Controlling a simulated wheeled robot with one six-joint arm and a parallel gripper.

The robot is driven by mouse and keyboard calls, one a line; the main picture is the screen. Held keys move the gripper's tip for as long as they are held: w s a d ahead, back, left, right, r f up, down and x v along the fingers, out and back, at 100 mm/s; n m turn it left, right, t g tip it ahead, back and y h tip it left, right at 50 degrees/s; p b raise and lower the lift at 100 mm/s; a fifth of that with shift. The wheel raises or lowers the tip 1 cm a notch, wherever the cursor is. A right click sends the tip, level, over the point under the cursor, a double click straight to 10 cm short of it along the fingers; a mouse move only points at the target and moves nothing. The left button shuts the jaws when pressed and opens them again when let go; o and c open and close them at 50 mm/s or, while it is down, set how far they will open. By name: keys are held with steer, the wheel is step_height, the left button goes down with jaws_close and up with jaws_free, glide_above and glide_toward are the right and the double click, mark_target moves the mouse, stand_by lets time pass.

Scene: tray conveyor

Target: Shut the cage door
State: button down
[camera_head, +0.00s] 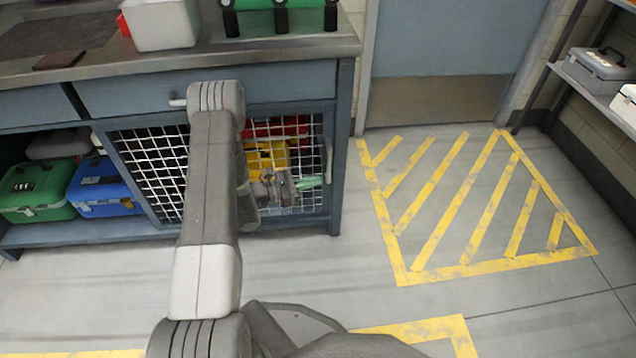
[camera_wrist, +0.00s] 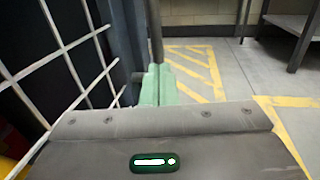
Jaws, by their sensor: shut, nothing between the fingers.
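The cage door (camera_head: 160,165) is a white wire-mesh panel in a blue-grey frame at the lower right of the workbench. Its mesh also fills the left of the wrist view (camera_wrist: 62,48). A grey upright bar handle (camera_head: 327,160) is at the door's right edge; what looks like the same bar (camera_wrist: 155,30) rises just beyond my fingertips in the wrist view. My gripper (camera_head: 308,182) has green fingers, shut and empty, in front of the mesh near the door's right edge. I cannot tell whether they touch the handle or door. My arm hides the middle of the door.
Red and yellow boxes show behind the mesh. A green box (camera_head: 38,190) and a blue box (camera_head: 104,187) sit on the open shelf to the left. The yellow-striped floor (camera_head: 470,205) to the right is clear. A shelf rack (camera_head: 585,85) stands at the far right.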

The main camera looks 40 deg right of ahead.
steer(key=p+v, duration=0.2)
steer(key=v, duration=1)
steer(key=shift+p, duration=0.35)
steer(key=b+x, duration=0.2)
steer(key=x, duration=1.2)
